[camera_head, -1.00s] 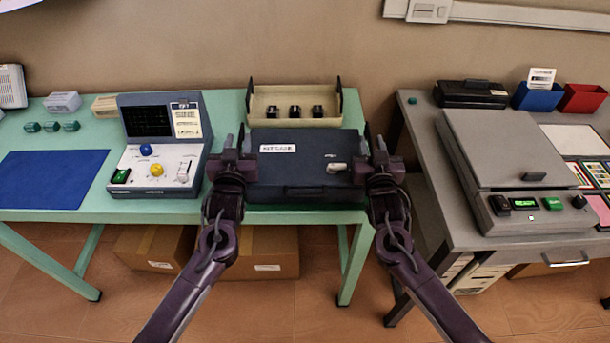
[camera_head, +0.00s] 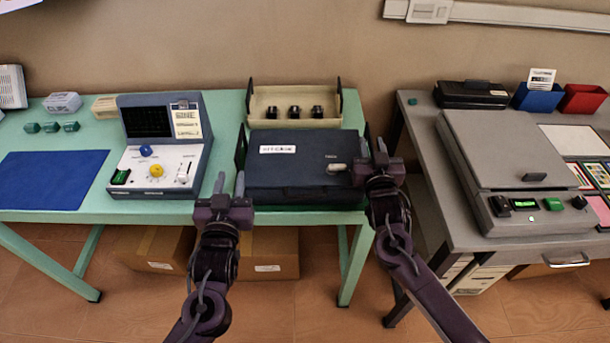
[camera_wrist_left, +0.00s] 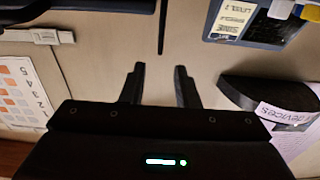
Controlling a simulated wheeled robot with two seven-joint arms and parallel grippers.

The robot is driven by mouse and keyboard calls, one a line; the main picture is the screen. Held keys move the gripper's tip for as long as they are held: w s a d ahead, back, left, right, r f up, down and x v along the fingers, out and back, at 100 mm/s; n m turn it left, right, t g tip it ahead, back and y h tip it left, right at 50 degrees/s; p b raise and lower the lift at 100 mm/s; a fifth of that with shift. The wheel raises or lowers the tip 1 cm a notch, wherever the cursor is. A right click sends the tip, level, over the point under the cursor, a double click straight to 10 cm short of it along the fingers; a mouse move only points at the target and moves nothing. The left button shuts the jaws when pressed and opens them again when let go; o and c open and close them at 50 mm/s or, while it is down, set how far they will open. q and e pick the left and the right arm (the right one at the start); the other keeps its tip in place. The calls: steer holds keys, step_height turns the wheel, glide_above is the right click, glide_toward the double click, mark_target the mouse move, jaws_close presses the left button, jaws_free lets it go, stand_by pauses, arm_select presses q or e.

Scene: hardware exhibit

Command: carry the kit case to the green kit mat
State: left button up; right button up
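The kit case (camera_head: 300,180) is a dark blue box with a white label, lying flat on the mint-green table, with an upright handle at its left side. My left gripper (camera_head: 230,185) is open and empty, in front of the case's left front corner and apart from the left handle. Its two spread fingers also show in the left wrist view (camera_wrist_left: 159,75), with nothing between them. My right gripper (camera_head: 373,145) is at the case's right side, by the right handle. Whether its fingers are closed on that handle is hidden.
A beige tray (camera_head: 330,117) with small black parts stands behind the case. A console (camera_head: 160,150) stands close to its left. A grey table (camera_head: 455,215) with a lidded machine (camera_head: 510,150) stands to the right, across a gap. Cardboard boxes (camera_head: 270,255) sit below.

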steer(key=s, duration=1.1)
steer(key=shift+s, duration=0.4)
steer(key=shift+d, duration=0.1)
